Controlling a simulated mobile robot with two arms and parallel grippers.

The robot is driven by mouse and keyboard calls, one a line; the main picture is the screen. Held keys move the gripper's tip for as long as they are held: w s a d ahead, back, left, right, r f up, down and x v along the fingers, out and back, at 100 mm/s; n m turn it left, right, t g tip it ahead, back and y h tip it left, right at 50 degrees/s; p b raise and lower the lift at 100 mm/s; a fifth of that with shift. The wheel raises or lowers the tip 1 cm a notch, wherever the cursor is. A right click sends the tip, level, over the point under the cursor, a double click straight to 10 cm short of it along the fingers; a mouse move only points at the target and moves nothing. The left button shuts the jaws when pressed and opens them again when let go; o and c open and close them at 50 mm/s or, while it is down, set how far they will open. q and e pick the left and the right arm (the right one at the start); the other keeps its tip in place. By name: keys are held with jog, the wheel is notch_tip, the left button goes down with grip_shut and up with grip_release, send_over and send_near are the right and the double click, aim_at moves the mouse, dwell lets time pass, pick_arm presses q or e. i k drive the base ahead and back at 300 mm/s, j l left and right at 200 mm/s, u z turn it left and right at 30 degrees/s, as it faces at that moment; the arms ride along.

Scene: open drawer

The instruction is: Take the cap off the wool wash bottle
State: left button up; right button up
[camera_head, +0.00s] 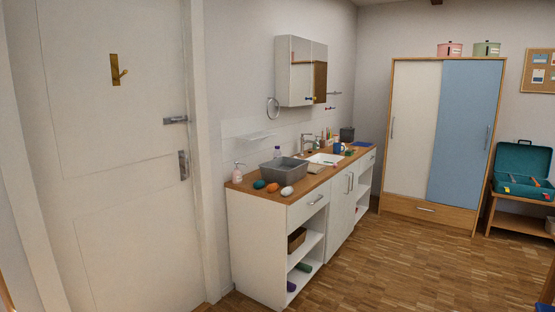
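A small pale bottle with a blue-violet top (277,152) stands on the counter behind a grey basin; its lower part is hidden by the basin. A pinkish pump bottle (238,173) stands upright at the counter's near left end. I cannot read any label, so I cannot tell for certain which one is the wool wash bottle. The top on the pale bottle appears to be in place. Neither of my grippers is in view.
The grey basin (284,172) and green, orange and white rounded items (272,187) crowd the near end of the wooden counter (309,184). A closed door (110,170) stands at left. A wardrobe (435,140) stands at back. The wood floor (400,265) before the counter is clear.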

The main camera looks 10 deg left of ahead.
aim_at(276, 154)
jog(key=i+l+z, duration=0.25)
jog(key=i, duration=0.9)
jog(key=i+z, duration=0.3)
jog(key=i, duration=0.9)
jog(key=i+l, duration=0.1)
jog(key=i, duration=2.15)
jog(key=i+u, duration=0.3)
jog(key=i+l+u, duration=0.3)
jog(key=i, duration=0.15)
jog(key=i+l+u, duration=0.1)
jog(key=i+u, duration=0.2)
jog(key=i, duration=0.1)
